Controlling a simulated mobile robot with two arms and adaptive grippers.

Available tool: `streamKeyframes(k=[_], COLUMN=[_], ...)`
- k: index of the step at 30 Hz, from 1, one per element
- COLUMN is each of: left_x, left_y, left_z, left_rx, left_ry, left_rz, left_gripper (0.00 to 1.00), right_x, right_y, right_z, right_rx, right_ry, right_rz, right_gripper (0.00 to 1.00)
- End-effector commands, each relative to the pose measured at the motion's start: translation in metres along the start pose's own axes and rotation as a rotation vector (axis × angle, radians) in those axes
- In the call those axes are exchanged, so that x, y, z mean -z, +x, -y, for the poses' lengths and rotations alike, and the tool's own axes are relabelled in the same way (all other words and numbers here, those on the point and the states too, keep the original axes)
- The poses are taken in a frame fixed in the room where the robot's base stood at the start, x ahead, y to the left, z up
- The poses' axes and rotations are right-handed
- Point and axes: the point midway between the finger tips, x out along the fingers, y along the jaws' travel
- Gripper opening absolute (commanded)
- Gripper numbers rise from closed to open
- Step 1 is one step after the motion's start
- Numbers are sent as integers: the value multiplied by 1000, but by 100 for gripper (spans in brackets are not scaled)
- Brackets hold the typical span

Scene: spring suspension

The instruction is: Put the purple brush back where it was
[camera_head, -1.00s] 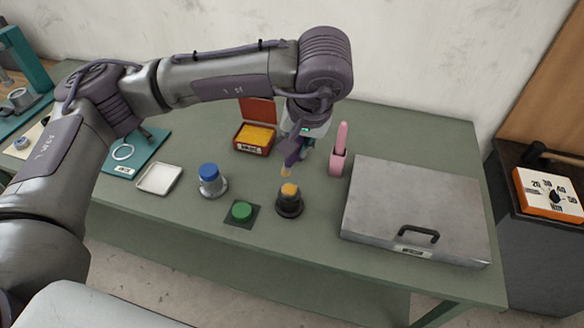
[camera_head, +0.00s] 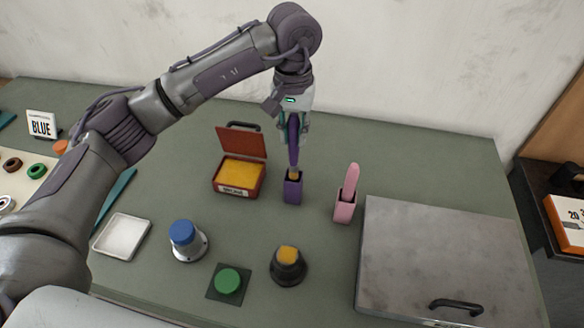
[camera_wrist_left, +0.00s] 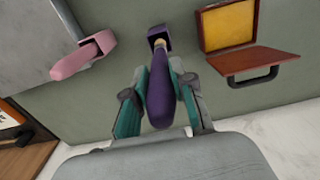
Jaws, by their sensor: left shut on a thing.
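My left gripper (camera_head: 293,128) is shut on the purple brush (camera_head: 294,148) and holds it upright, bristles down. The brush tip is at the mouth of the purple holder (camera_head: 292,191), which stands on the green table. Whether the tip is just above or slightly inside the opening is hard to tell. In the left wrist view the brush handle (camera_wrist_left: 160,100) lies between the two fingers (camera_wrist_left: 160,90), with its yellowish tip at the purple holder (camera_wrist_left: 157,36). My right gripper is not in view.
A pink brush in a pink holder (camera_head: 345,205) stands to the right. An open red box with yellow contents (camera_head: 240,174) is to the left.

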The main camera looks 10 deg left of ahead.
Motion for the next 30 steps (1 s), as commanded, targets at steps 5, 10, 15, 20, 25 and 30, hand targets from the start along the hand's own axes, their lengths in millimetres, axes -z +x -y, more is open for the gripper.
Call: streamKeyframes(k=[5, 10, 15, 20, 25, 30], left_x=[-1, 0, -1, -1, 0, 0], left_y=[28, 42, 64, 76, 76, 80], left_z=[1, 1, 0, 0, 0, 1], left_rx=[1, 2, 2, 1, 2, 2], left_ry=[-3, -2, -3, -1, -2, -2], left_rz=[2, 0, 3, -2, -2, -3], left_gripper=[0, 0, 0, 0, 0, 26], right_x=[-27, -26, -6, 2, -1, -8], right_y=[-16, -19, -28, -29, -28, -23], right_z=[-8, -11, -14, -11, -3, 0], right_rx=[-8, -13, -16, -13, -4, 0], right_ry=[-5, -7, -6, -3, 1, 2], right_rz=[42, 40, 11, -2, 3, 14], right_gripper=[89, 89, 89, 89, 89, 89])
